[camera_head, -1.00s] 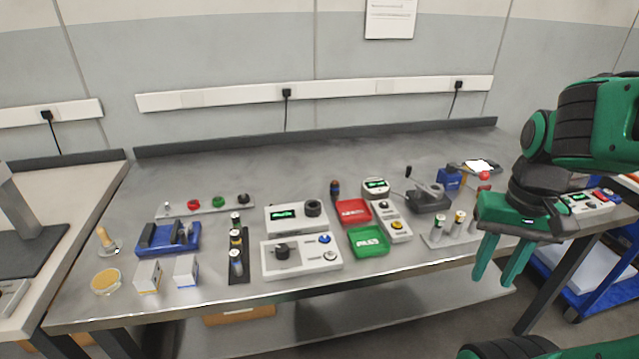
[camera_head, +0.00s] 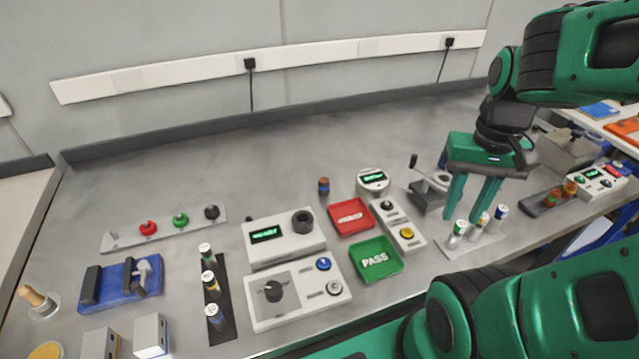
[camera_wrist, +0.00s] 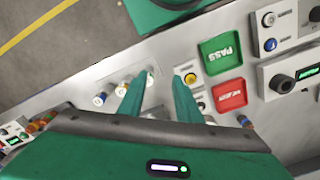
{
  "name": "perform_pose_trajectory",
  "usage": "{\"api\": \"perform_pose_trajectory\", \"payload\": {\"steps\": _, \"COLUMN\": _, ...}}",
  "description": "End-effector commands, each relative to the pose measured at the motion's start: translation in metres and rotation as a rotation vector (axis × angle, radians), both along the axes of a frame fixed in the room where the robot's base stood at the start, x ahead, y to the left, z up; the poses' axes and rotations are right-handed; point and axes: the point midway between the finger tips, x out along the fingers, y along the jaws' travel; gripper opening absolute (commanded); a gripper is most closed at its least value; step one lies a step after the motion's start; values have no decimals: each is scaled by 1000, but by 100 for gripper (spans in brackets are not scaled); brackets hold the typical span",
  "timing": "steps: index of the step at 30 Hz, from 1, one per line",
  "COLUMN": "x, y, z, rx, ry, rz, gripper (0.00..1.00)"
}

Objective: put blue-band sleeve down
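A small brown sleeve with a blue band (camera_head: 324,187) stands upright on the bench behind the red tray. It also shows in the wrist view, right of the fingers (camera_wrist: 244,121). My gripper (camera_head: 473,205) is well to the right of it, above the plate with the banded cylinders. Its two fingers are apart and I see nothing held between them; they also show apart in the wrist view (camera_wrist: 157,100). Two more brown sleeves (camera_head: 562,192) stand on a dark holder at the far right.
A plate (camera_head: 470,247) with three white banded cylinders lies under my gripper. A red tray (camera_head: 351,215), a green PASS tray (camera_head: 375,259), a button box (camera_head: 398,225) and a hand-crank device (camera_head: 430,190) stand nearby. The back of the bench is clear.

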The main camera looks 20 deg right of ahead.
Motion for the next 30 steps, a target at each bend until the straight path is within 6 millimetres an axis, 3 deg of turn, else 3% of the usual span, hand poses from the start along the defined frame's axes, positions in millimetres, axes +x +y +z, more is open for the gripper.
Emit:
{"api": "perform_pose_trajectory", "payload": {"steps": 3, "x": 0, "y": 0, "z": 0, "rx": 0, "ry": 0, "rz": 0, "gripper": 31}}
{"api": "perform_pose_trajectory", "payload": {"steps": 5, "x": 0, "y": 0, "z": 0, "rx": 0, "ry": 0, "rz": -1, "gripper": 44}}
{"api": "perform_pose_trajectory", "payload": {"steps": 7, "x": -7, "y": 1, "z": 6, "rx": -1, "ry": -14, "rz": -8, "gripper": 44}}
{"api": "perform_pose_trajectory", "payload": {"steps": 10, "x": 12, "y": 3, "z": 11, "rx": -5, "ry": -12, "rz": -49, "gripper": 44}}
{"api": "perform_pose_trajectory", "payload": {"steps": 14, "x": 63, "y": 16, "z": 18, "rx": -13, "ry": -7, "rz": -150, "gripper": 44}}
{"api": "perform_pose_trajectory", "payload": {"steps": 17, "x": 113, "y": 37, "z": 21, "rx": -19, "ry": -9, "rz": -257, "gripper": 44}}
{"api": "perform_pose_trajectory", "payload": {"steps": 21, "x": 179, "y": 79, "z": 18, "rx": -23, "ry": -12, "rz": -409, "gripper": 44}}
{"api": "perform_pose_trajectory", "payload": {"steps": 24, "x": 216, "y": 115, "z": 12, "rx": -23, "ry": -12, "rz": -504, "gripper": 44}}
{"api": "perform_pose_trajectory", "payload": {"steps": 30, "x": 260, "y": 168, "z": -1, "rx": -19, "ry": -13, "rz": -641, "gripper": 44}}
